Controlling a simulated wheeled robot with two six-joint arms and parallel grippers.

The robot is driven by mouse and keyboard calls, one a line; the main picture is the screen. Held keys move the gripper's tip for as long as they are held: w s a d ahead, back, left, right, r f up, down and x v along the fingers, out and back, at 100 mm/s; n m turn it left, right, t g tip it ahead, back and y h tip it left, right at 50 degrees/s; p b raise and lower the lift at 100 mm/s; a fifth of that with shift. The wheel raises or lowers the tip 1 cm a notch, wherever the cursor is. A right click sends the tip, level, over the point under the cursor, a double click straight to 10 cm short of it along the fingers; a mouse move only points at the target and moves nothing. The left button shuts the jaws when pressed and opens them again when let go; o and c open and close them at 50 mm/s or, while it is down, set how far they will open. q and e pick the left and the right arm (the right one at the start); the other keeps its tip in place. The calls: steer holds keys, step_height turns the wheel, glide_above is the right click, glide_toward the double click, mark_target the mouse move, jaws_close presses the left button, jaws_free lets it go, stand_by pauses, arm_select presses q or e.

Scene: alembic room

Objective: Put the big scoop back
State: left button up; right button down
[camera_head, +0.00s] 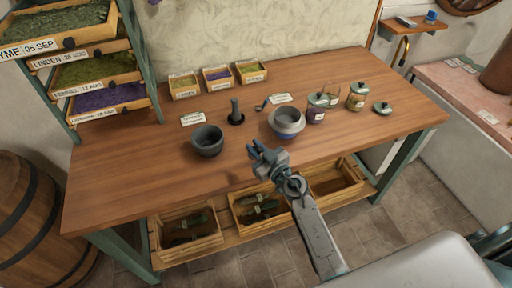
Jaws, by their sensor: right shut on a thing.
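My right gripper (257,150) is above the front part of the wooden table, just in front of the blue-grey bowl. It is shut on a small grey thing, which I take to be the big scoop. The jaws and the similar grey colour hide most of its shape. A small dark scoop-like thing (261,106) lies behind the bowl, beside a white label card (280,99). Another label card (193,118) lies behind the dark mortar. My left gripper is not in view.
The table (130,180) holds a dark mortar (208,142), an upright pestle (235,113), a blue-grey bowl (287,131), jars (316,110) and small boxes (218,78). Open crates (190,245) stand below. The table's left and right front areas are clear.

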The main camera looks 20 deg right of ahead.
steer(key=w, duration=0.1)
steer(key=w+d, duration=0.1)
steer(key=w, duration=0.1)
steer(key=shift+w+d+f, duration=0.1)
steer(key=shift+w+f, duration=0.05)
steer(key=shift+w, duration=0.1)
steer(key=f+b, duration=0.3)
steer(key=shift+w+d+f, duration=0.1)
steer(key=shift+w+f, duration=0.1)
steer(key=shift+f, duration=0.15)
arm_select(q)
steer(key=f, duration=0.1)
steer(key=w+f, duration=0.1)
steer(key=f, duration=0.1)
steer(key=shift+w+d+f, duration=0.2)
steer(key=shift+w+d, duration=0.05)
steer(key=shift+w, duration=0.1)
arm_select(e)
steer(key=c, duration=1.4)
jaws_free()
